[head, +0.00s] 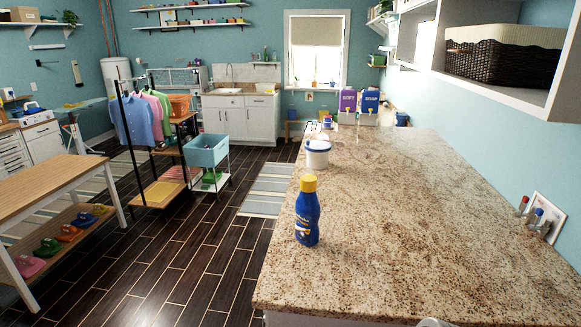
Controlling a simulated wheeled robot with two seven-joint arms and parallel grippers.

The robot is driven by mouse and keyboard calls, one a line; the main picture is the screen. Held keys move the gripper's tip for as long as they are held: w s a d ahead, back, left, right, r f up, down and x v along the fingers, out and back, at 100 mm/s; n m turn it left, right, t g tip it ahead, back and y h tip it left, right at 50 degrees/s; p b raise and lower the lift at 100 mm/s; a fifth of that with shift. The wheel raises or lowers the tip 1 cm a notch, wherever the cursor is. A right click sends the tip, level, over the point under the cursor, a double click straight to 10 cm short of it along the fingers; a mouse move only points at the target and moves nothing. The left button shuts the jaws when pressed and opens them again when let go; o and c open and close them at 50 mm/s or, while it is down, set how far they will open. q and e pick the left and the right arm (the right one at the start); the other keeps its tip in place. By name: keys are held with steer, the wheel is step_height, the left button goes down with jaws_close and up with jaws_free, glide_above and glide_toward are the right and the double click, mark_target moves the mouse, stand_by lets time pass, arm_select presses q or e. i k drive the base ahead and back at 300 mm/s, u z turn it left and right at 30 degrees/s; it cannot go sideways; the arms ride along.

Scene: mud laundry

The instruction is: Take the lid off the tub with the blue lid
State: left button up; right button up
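A white tub (317,158) stands upright on the left edge of the long granite counter (420,220). Its top is closed by a lid (318,146) that looks pale with a blue rim; it is small here, so the exact colour is hard to tell. A blue bottle with a yellow cap (307,215) stands nearer to me on the same edge, apart from the tub. Neither of my grippers can be made out in the head view. A small pale piece shows at the bottom edge, too cut off to identify.
Purple and blue boxes (358,105) and small items stand behind the tub. Bottles and a picture (543,216) are along the right wall. An open shelf with a basket (503,55) overhangs the right. The counter's middle is clear. A wooden bench (45,195) stands left; dark floor lies between.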

mark_target(316, 146)
steer(key=u, duration=0.25)
steer(key=k, duration=0.3)
steer(key=u, duration=1.05)
steer(key=i, duration=2.95)
steer(key=z, duration=0.6)
steer(key=i, duration=1.95)
steer(key=z, duration=2.3)
steer(key=i, duration=0.95)
steer(key=z, duration=0.7)
